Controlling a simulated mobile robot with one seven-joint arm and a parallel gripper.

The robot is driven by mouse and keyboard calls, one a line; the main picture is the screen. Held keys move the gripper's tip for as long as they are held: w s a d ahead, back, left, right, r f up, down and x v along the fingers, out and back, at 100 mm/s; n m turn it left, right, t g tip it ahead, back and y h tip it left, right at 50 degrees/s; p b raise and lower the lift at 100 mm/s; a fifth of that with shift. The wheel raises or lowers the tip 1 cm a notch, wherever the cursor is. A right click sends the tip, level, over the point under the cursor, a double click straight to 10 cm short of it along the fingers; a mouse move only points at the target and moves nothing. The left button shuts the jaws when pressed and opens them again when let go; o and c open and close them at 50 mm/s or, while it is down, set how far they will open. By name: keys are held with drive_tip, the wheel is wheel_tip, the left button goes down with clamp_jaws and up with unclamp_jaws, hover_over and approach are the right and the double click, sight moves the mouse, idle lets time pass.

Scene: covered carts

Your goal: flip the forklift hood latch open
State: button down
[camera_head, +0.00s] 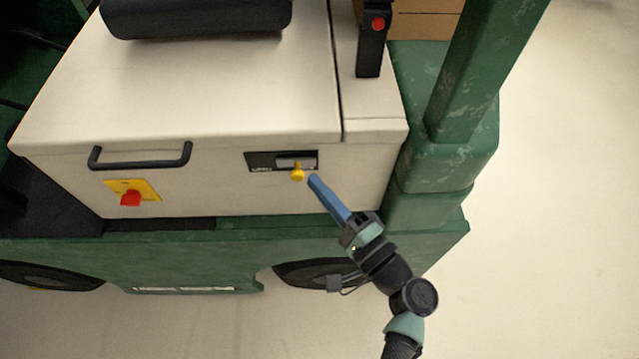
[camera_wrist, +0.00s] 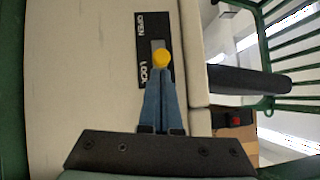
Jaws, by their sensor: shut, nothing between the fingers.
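The hood latch is a small yellow knob (camera_head: 297,174) on a black plate (camera_head: 262,161) on the cream front of the forklift hood (camera_head: 230,185). In the wrist view the yellow knob (camera_wrist: 162,58) is in front of the plate (camera_wrist: 142,42), which reads OPEN at one end and LOCK at the other. The knob is nearer the LOCK end. My gripper (camera_head: 313,180) has its blue fingers shut and empty. Its fingertips are right beside the knob, to its lower right in the head view. I cannot tell whether they touch it.
A black handle (camera_head: 140,156) and a red switch on a yellow plate (camera_head: 131,197) are left of the latch. A green post (camera_head: 475,90) rises at the right. A black bar (camera_head: 195,15) lies atop the hood. The floor at the right is clear.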

drive_tip(key=shift+a, duration=0.15)
drive_tip(key=a, duration=0.4)
drive_tip(key=shift+a, duration=0.1)
idle(0.4)
